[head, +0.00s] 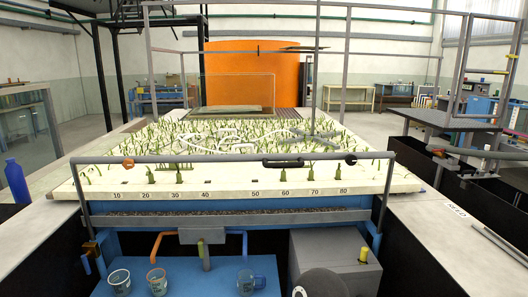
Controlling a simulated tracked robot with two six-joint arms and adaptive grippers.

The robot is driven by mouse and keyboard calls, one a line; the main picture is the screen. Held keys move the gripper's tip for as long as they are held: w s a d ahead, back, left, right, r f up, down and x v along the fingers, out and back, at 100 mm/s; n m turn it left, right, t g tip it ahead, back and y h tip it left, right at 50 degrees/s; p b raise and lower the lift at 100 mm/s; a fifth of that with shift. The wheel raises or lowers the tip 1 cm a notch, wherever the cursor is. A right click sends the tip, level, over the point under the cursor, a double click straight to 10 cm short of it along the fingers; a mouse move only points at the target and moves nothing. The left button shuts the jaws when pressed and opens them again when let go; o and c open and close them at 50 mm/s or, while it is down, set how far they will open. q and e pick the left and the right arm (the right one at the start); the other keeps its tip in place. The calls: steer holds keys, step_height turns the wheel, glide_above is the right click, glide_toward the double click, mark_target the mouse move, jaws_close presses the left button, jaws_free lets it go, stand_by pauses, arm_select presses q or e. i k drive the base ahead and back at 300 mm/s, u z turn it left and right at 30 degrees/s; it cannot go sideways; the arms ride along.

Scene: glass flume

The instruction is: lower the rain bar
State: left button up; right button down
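A grey horizontal bar (220,159) spans the front of the planted bed (110,184) in the head view, above its numbered front edge. It carries an orange ring (128,163) at the left, a black handle-like piece (283,162) right of the middle and a dark ring (350,158) at the right. Grey posts run down from its ends. A taller grey frame (347,75) with overhead bars rises over the bed. No label shows which bar is the rain bar. Neither of my grippers is in view.
A blue bottle (17,182) stands at the left. Grey rods (498,245) lie on the right ledge.

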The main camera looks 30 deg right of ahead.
mark_target(300, 157)
steer(key=z, duration=0.1)
steer(key=i, duration=1)
steer(key=z, duration=0.45)
